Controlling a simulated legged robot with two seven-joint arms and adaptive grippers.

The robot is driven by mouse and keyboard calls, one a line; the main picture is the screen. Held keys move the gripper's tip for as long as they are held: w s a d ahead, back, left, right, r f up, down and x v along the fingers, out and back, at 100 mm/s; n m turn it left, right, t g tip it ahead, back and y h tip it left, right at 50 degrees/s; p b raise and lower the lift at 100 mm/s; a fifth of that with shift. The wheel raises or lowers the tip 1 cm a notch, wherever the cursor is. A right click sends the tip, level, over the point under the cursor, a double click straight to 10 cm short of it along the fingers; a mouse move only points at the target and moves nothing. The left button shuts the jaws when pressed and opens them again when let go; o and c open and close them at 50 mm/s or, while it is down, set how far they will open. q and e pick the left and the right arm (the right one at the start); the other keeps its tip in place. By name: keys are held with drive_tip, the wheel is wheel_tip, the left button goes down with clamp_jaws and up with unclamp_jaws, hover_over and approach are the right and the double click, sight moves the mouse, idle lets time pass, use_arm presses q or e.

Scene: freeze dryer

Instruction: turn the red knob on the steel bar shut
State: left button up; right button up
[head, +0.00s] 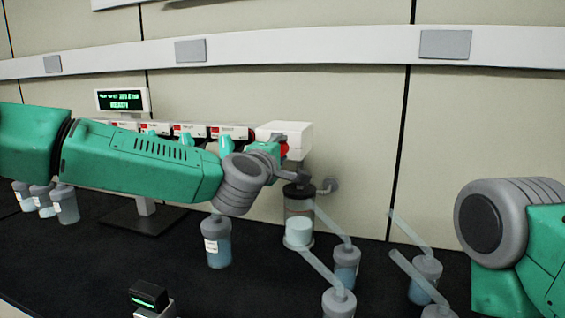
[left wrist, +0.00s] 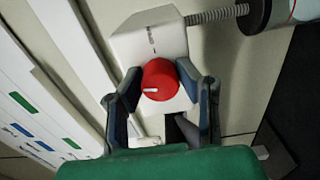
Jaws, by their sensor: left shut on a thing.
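The red knob (left wrist: 160,80) sits on the face of a white block (left wrist: 150,45) and carries a white pointer mark. My left gripper (left wrist: 163,84) is around the knob in the left wrist view, one finger on each side, shut on it. The steel bar cannot be made out clearly.
A row of white valve blocks (head: 190,130) runs left of the knob. Below stand a dark-topped glass chamber (head: 299,200) and several bottles, such as one (head: 217,248) under my left arm. A display (head: 122,100) stands behind.

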use_arm(q)
drive_tip(key=shift+f+n+b, duration=0.45)
drive_tip(key=shift+n+b, duration=0.35)
drive_tip(key=shift+n, duration=0.3)
drive_tip(key=o, duration=1.1)
drive_tip(key=shift+s+a, duration=0.1)
drive_tip(key=shift+a, duration=0.05)
drive_tip(key=shift+a+r, duration=0.2)
drive_tip(key=shift+s, duration=0.1)
drive_tip(key=shift+n, duration=0.3)
drive_tip(key=v, duration=1.1)
drive_tip(key=shift+s+a, duration=0.25)
